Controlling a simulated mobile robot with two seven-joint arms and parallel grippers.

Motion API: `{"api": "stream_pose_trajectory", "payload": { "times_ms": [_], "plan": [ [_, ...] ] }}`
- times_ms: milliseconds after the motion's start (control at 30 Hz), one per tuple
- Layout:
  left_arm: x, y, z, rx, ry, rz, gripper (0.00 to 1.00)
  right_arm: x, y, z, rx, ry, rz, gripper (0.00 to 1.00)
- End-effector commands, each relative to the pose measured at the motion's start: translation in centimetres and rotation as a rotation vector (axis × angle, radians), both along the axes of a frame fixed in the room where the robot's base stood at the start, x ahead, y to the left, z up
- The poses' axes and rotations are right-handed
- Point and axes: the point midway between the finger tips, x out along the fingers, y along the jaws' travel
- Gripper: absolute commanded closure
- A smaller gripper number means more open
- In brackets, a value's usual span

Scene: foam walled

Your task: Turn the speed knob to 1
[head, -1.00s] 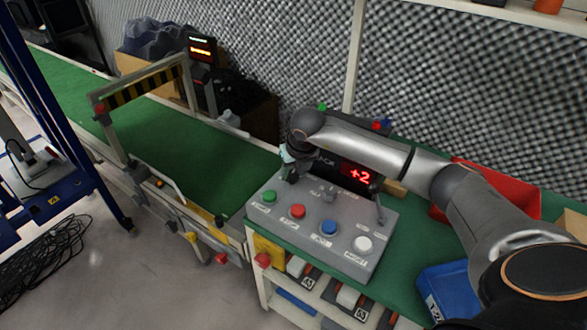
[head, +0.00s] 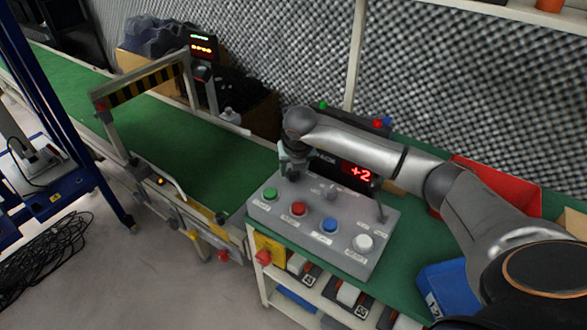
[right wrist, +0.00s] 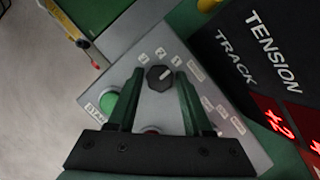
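The grey control panel (head: 345,255) carries green (head: 270,194), red (head: 298,209), blue (head: 329,225) and white (head: 363,243) buttons. In the right wrist view a dark round knob (right wrist: 159,78) sits near the green button (right wrist: 110,103), with small number labels around its far side. Its pale mark points up and right; the digits are too small to read surely. My right gripper (right wrist: 160,76) is open, its fingers on either side of the knob in that view; contact cannot be told. In the head view my right gripper (head: 291,172) is over the panel's back left and hides this knob. My left gripper is not in view.
A display reading +2 (head: 357,174) stands behind the panel. A switch (head: 330,192) and an upright lever (head: 379,208) are to the gripper's right. A green conveyor (head: 200,155) runs left. Red (head: 495,190) and blue (head: 447,290) bins lie right.

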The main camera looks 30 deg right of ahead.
Motion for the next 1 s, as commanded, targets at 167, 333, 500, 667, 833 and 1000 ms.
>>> {"api": "stream_pose_trajectory", "payload": {
  "times_ms": [167, 333, 500, 667, 833, 1000],
  "plan": [
    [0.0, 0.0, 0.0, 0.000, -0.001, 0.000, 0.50, 0.0, 0.0, 0.0, 0.000, 0.000, 0.001, 0.28],
    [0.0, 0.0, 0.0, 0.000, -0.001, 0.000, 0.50, 0.0, 0.0, 0.0, -0.001, 0.000, 0.002, 0.28],
    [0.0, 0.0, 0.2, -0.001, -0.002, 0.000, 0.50, -0.2, 0.1, 0.5, 0.000, 0.000, 0.002, 0.28],
    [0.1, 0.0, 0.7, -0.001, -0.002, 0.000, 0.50, -1.0, 0.4, 2.9, -0.002, -0.002, 0.005, 0.28],
    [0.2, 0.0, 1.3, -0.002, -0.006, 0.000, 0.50, -2.3, 1.0, 6.5, -0.001, -0.005, 0.004, 0.28],
    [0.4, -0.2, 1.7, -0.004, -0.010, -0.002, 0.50, -3.5, 1.5, 9.5, -0.001, -0.003, 0.003, 0.28]
  ]
}}
